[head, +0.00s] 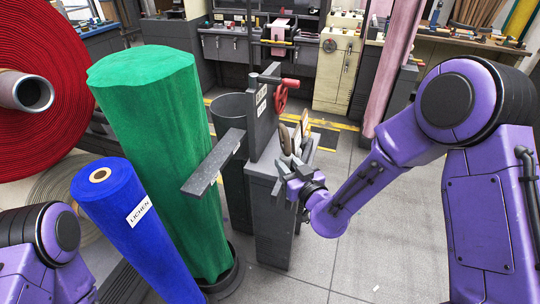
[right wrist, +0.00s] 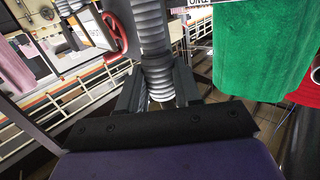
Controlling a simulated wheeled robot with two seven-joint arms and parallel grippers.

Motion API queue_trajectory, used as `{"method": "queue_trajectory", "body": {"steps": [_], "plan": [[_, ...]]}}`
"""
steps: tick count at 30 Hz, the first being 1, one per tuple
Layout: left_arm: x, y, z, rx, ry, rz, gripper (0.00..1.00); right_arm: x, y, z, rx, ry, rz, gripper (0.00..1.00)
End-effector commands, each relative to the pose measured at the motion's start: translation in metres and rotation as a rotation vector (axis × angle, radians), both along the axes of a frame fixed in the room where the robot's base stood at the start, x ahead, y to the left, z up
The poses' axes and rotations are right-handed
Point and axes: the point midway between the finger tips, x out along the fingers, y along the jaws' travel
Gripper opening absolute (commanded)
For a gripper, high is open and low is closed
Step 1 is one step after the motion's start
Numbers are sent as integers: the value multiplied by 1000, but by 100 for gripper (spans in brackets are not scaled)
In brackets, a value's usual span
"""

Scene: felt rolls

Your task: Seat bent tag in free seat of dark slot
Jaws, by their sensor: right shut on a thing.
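My right gripper (head: 292,180) is shut on a greyish-brown upright piece (head: 285,140) at the grey stand (head: 272,166). In the right wrist view a ridged grey piece (right wrist: 158,75) stands between the two dark fingers (right wrist: 158,98). I cannot tell whether its bent shape is that of the tag. Pale flat pieces (head: 302,130) stand upright just beyond the gripper, and a pale panel with dark marks (right wrist: 90,32) shows in the right wrist view. The dark slot and its seats cannot be made out. My left gripper is out of view.
A red handwheel (head: 281,95) and post (head: 252,110) rise beside the gripper, with a grey arm (head: 213,163) reaching left. A green roll (head: 160,150) and blue roll (head: 125,215) stand left.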

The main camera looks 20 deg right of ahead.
Motion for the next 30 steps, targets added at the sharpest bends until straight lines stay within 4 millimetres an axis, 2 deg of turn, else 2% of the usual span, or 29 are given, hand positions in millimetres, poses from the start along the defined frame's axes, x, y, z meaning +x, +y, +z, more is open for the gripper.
{"method": "queue_trajectory", "body": {"steps": [1,3,6,14,21,22,24,30], "plan": [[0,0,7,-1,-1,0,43,12,-5,3,-5,-2,36,0],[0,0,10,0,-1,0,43,23,-7,-1,-22,0,86,0],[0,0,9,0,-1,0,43,29,-8,-4,-35,2,118,0],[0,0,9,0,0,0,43,28,-5,-4,-35,4,118,0],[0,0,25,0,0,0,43,20,-7,-1,-41,50,64,0],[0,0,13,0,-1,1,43,21,-7,-13,-40,47,65,0],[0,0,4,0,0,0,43,21,-7,-22,-40,46,66,0],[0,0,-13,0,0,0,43,22,-7,-40,-39,45,67,0]]}}
